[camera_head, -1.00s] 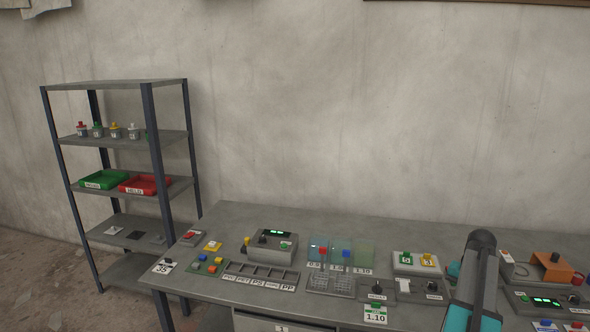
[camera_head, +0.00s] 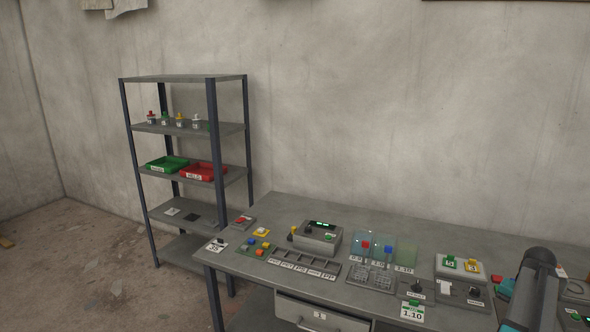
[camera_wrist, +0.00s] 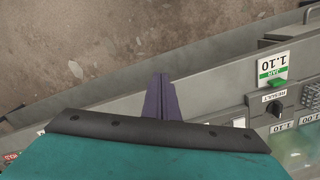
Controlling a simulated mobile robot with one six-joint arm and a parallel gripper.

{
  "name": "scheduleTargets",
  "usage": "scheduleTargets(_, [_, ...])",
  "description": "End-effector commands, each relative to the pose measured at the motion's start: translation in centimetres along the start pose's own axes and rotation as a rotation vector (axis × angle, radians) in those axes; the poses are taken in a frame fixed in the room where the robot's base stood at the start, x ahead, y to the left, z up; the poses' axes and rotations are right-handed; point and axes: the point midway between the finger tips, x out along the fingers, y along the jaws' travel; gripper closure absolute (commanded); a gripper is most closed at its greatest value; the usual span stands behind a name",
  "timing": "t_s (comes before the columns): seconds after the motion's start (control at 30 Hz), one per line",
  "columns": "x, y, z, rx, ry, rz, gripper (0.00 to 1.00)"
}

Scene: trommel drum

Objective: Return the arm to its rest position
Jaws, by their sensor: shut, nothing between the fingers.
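My gripper (camera_wrist: 161,95) shows in the wrist view as dark purple fingers pressed together, with nothing between them. It points past the front edge of the workbench (camera_head: 262,210), with the floor seen beyond. In the head view my dark arm link is at the lower right, over the bench's right part, and the fingers are out of that view.
A metal shelf (camera_head: 228,76) stands left of the bench, holding a green tray (camera_head: 167,163), a red tray (camera_head: 203,171) and small coloured items. Panels, buttons and a grey display box (camera_head: 318,237) cover the bench. A drawer (camera_head: 322,317) is below.

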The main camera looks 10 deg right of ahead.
Motion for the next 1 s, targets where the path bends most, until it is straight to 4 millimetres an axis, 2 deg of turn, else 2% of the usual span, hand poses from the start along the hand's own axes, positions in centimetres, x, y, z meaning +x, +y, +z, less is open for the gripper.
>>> scheduleTargets(0.27, [2.3, -4.0, 1.4, -0.061, -0.029, 0.006, 1.0])
scheduleTargets(0.47, [5.7, -8.4, 3.8, -0.131, -0.072, 0.016, 1.0])
scheduleTargets(0.7, [11.9, -14.8, 9.7, -0.253, -0.156, 0.046, 1.0])
scheduleTargets(0.87, [16.2, -18.2, 14.6, -0.335, -0.211, 0.071, 1.0])
scheduleTargets(1.0, [19.9, -20.5, 19.1, -0.408, -0.255, 0.097, 1.0])
